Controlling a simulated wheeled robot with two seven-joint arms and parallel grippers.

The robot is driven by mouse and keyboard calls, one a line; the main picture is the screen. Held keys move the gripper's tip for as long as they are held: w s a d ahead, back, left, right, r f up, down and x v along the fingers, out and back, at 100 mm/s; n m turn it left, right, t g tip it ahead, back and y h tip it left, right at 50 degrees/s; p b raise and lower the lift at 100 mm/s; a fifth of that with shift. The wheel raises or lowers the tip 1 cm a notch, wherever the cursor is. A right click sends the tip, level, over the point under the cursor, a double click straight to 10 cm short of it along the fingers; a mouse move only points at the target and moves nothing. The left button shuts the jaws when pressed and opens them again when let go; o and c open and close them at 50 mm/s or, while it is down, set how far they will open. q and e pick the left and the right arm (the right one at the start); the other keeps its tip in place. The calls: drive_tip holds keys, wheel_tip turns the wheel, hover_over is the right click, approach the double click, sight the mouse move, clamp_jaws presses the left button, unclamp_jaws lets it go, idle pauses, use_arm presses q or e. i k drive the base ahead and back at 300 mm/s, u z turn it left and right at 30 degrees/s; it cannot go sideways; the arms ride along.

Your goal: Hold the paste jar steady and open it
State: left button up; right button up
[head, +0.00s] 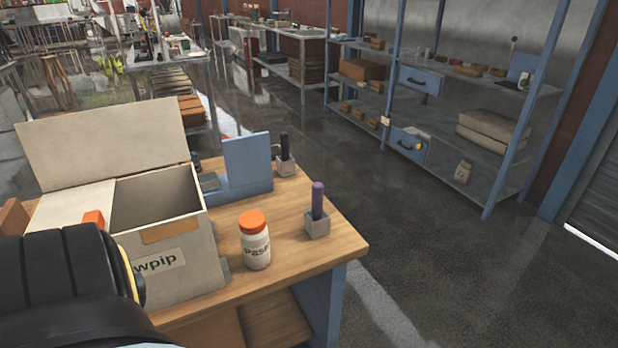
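The paste jar (256,247) is a white jar with an orange lid (252,221) and a label that begins "Pas". It stands upright on the wooden table (345,246), right of the open box, with its lid on. Nothing touches it from above. A dark, rounded part of my own body fills the lower left corner. Neither gripper's fingers can be made out in the head view.
A cream box (185,266) labelled "wpip" stands left of the jar with its lid raised. A grey holder with a purple-handled tool (317,205) is right of the jar. A blue stand (248,165) is behind. Metal shelves (470,90) stand beyond the open floor.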

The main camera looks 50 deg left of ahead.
sight(256, 246)
drive_tip(key=i, duration=1.1)
drive_tip(key=u, duration=2.25)
